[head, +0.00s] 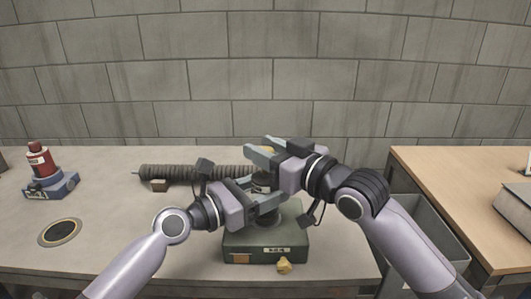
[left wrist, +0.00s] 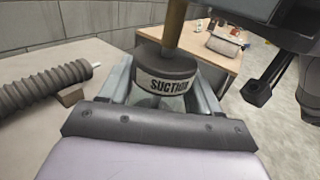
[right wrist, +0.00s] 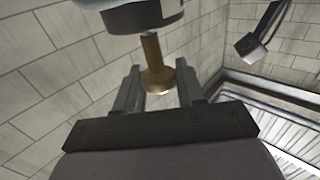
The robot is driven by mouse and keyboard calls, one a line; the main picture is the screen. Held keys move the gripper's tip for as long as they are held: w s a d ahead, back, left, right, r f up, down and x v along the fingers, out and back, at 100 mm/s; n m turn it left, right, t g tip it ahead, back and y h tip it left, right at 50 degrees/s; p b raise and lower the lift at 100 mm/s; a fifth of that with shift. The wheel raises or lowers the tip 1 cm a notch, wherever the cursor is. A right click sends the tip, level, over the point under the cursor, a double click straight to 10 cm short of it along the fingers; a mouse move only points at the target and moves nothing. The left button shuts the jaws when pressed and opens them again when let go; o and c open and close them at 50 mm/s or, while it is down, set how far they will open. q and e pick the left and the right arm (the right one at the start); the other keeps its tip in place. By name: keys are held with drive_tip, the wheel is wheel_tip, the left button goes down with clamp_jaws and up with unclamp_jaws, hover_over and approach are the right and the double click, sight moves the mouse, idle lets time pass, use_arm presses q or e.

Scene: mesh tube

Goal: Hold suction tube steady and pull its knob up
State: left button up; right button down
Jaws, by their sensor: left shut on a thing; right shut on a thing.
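The suction tube is a dark cylinder (left wrist: 165,75) with a white band reading SUCTION in the left wrist view. It stands upright above a green base box (head: 255,246). My left gripper (head: 266,197) is shut around the tube, one finger on each side. A brass rod (left wrist: 174,28) rises from the tube's top. The flared brass knob (right wrist: 159,80) at the rod's end shows in the right wrist view, between the fingers of my right gripper (right wrist: 160,88), which is shut on it. In the head view the right gripper (head: 262,150) largely hides the knob and rod.
A dark ribbed hose (head: 180,174) lies behind my left gripper. A red bottle-like item on a blue base (head: 50,187) and a round ringed opening (head: 60,232) are at left. A yellow knob (head: 284,266) sits at the base's front. A wooden table (head: 455,185) is at right.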

sight(266, 149)
use_arm(q)
drive_tip(key=shift+f, duration=0.1)
use_arm(e)
wheel_tip(266, 149, up, 5)
drive_tip(key=c, duration=0.8)
unclamp_jaws()
drive_tip(key=shift+f, duration=0.1)
drive_tip(key=shift+s+d, duration=0.1)
drive_tip(key=shift+s, duration=0.05)
drive_tip(key=shift+s+d, duration=0.15)
drive_tip(key=shift+d, duration=0.05)
drive_tip(key=v, duration=1.1)
drive_tip(key=shift+s+d, duration=0.1)
